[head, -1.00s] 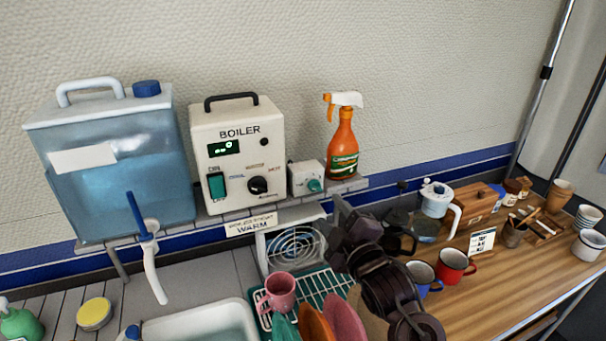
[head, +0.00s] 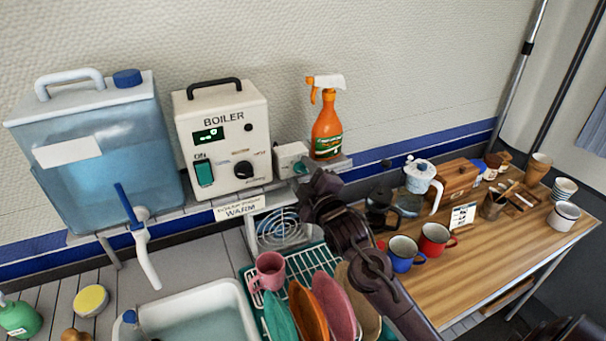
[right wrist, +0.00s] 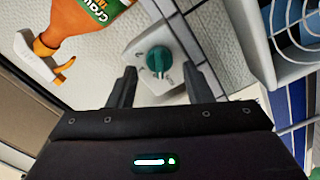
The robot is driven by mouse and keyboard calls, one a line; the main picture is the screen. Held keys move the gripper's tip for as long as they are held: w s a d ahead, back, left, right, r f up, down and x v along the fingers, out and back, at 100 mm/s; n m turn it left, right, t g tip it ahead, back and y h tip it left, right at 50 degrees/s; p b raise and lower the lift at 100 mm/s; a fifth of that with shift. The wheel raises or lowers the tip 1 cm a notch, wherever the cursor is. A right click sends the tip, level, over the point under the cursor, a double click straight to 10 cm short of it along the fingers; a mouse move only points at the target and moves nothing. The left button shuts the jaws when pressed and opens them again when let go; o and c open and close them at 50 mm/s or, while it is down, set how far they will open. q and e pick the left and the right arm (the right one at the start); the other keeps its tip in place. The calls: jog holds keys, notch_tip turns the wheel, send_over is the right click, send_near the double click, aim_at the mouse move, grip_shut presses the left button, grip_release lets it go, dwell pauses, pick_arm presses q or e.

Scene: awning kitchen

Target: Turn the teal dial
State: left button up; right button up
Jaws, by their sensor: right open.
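The teal dial (right wrist: 158,60) sits on the front of a small white box (right wrist: 143,41) in the right wrist view, with its grip ridge across the face. In the head view the dial (head: 302,167) shows just right of the boiler, partly behind my right gripper (head: 314,182). In the right wrist view my right gripper (right wrist: 159,74) is open and empty, its two fingers pointing at the box on either side of the dial. The fingertips look short of the dial, but the exact gap is hard to tell. My left gripper is not in view.
The white boiler (head: 225,140) stands left of the box, and an orange spray bottle (head: 326,135) stands close on its right. Below are a dish rack (head: 318,260) with plates and a pink mug (head: 268,271).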

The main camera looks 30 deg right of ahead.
jog(key=c, duration=1)
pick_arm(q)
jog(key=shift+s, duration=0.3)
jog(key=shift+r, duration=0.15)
pick_arm(e)
jog(key=shift+m, duration=0.3)
jog(key=shift+r+m+p, duration=0.1)
jog(key=shift+m+p, duration=0.45)
jog(key=shift+m, duration=0.35)
jog(key=m+p, duration=0.1)
jog(key=m, duration=0.2)
jog(key=shift+d+r+m+p, duration=0.1)
jog(key=shift+d+m+p, duration=0.05)
jog(key=shift+m+p, duration=0.15)
pick_arm(q)
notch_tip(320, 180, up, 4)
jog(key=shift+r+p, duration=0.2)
jog(key=shift+p, duration=0.8)
pick_arm(e)
jog(key=m, duration=0.5)
jog(key=shift+d+m, duration=0.2)
jog(key=shift+m, duration=0.1)
jog(key=o, duration=1)
